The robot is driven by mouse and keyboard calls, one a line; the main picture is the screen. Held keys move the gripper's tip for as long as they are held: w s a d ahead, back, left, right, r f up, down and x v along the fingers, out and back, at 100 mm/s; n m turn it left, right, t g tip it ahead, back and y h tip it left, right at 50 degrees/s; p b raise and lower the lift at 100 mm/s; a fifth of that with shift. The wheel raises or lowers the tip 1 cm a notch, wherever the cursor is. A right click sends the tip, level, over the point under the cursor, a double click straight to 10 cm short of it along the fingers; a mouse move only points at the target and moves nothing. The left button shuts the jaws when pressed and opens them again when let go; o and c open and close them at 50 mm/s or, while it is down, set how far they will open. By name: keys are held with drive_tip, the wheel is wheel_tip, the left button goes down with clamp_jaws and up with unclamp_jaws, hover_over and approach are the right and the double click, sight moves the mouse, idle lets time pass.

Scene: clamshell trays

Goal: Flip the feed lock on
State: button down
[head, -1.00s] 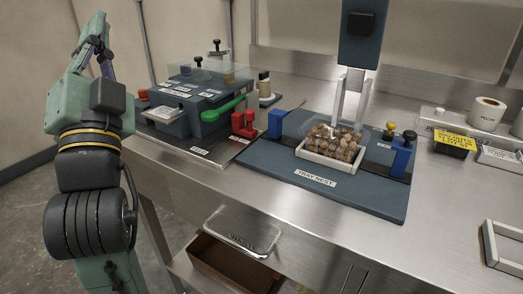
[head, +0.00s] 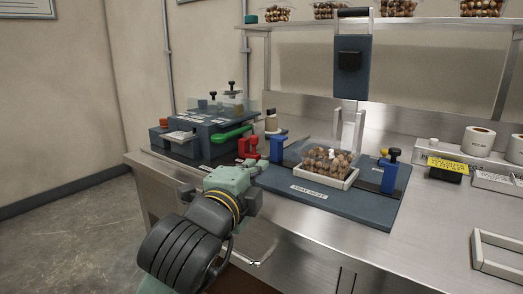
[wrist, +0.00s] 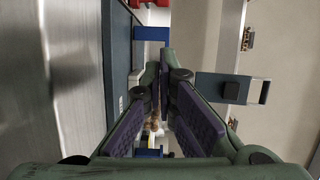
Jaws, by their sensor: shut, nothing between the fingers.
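No part is legibly marked as the feed lock; the small labels are too small to read. The dark machine (head: 200,135) at the left of the bench has a green lever (head: 231,134) lying along its front. A red block (head: 248,147) stands beside it. A yellow knob (head: 384,152) and a black knob (head: 394,153) sit by the right blue block (head: 390,176). My gripper (wrist: 160,80) is shut and empty.
A clear clamshell of nuts (head: 327,158) sits in a white tray (head: 325,178) on the tray nest board (head: 345,208), between two blue blocks. A tall blue press head (head: 349,85) stands behind it. Bare steel bench (head: 430,235) lies to the right.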

sight(249, 146)
drive_tip(key=shift+r, duration=0.1)
drive_tip(key=w+p, duration=0.1)
drive_tip(key=p, duration=0.2)
drive_tip(key=shift+r+p, duration=0.2)
drive_tip(key=shift+p, duration=0.15)
drive_tip(key=w+p, duration=0.1)
drive_tip(key=p, duration=0.3)
drive_tip(key=shift+d, duration=0.15)
drive_tip(key=shift+w+d+p, duration=0.15)
drive_tip(key=shift+d+p, duration=0.1)
drive_tip(key=shift+p, duration=1)
drive_tip(key=p+x, duration=0.1)
drive_tip(key=x, duration=0.6)
drive_tip(key=shift+f+p, duration=0.2)
drive_tip(key=shift+p, duration=0.1)
drive_tip(key=w, duration=0.1)
drive_tip(key=w+a+p, duration=0.1)
drive_tip(key=w, duration=0.1)
drive_tip(key=shift+w+a+f, duration=0.2)
drive_tip(key=shift+w+a, duration=0.1)
drive_tip(key=shift+w, duration=0.2)
